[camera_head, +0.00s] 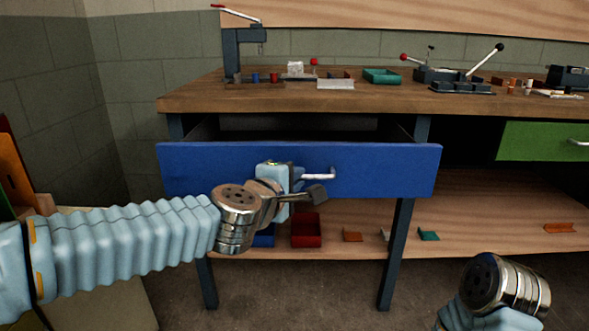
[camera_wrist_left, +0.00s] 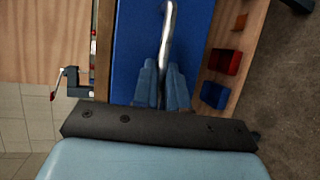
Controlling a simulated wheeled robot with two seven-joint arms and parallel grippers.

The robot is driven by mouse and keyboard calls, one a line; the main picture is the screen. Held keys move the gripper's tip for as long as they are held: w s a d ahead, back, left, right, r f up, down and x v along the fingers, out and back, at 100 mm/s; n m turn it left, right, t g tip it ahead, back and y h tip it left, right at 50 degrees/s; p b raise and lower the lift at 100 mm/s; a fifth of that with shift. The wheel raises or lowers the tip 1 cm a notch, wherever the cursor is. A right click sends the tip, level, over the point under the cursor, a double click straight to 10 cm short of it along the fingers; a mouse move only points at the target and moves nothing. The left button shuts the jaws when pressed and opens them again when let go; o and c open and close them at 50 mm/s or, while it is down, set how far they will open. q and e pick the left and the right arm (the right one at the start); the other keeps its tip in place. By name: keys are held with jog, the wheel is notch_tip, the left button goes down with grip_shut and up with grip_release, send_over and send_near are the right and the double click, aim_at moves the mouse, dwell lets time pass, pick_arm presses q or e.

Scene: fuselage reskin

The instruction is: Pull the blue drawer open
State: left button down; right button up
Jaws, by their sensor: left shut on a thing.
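The blue drawer (camera_head: 385,170) stands partly pulled out below the wooden bench top, and its open inside shows dark behind the front panel. It also shows in the left wrist view (camera_wrist_left: 197,35). Its silver bar handle (camera_head: 322,174) is at the middle of the front, and also shows in the left wrist view (camera_wrist_left: 169,25). My left gripper (camera_head: 298,177) is shut on the handle, with its two light-blue fingers on either side of the bar in the wrist view (camera_wrist_left: 162,82). The fingers hide part of the handle. My right wrist shows at the bottom right, but its fingers do not.
A green drawer (camera_head: 545,142) is closed at the right. The bench top (camera_head: 200,95) bears an arbor press (camera_head: 240,50), a teal tray (camera_head: 381,76) and lever tools. The lower shelf (camera_head: 470,200) holds a red bin (camera_head: 306,230) and small parts. The floor in front is clear.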

pick_arm(q)
jog(key=s, duration=0.8)
jog(key=shift+s, duration=0.15)
jog(key=shift+f, duration=0.1)
jog(key=c, duration=1.2)
grip_release()
jog(key=shift+o, duration=0.2)
jog(key=p+v, duration=0.5)
jog(key=v, duration=0.8)
jog(key=shift+s+a+p, duration=0.15)
jog(key=shift+s+p, duration=0.15)
jog(key=shift+s, duration=0.05)
